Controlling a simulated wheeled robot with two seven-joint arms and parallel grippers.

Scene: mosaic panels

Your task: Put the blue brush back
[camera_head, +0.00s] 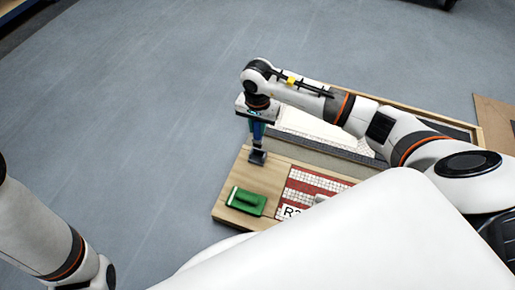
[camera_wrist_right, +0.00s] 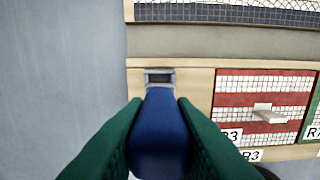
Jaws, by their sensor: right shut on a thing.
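My right gripper (camera_head: 257,122) is shut on the blue brush (camera_wrist_right: 160,135) above the left end of the wooden board (camera_head: 237,216). In the right wrist view the two dark green fingers of the gripper (camera_wrist_right: 160,125) press on both sides of the blue handle. In the head view the brush (camera_head: 257,131) points down, roughly upright. A small dark block with a grey rim (camera_wrist_right: 159,76) shows at its far end, over the board; I cannot tell whether it is a holder or the brush's head, nor whether they touch. My left gripper is outside the view.
A green tool with a handle (camera_head: 246,201) lies on the board near its front left corner. A red and white mosaic panel (camera_head: 312,186) with an R3 label is set to the right. A raised tray with white tiles (camera_head: 305,124) stands behind. Grey floor is clear on the left.

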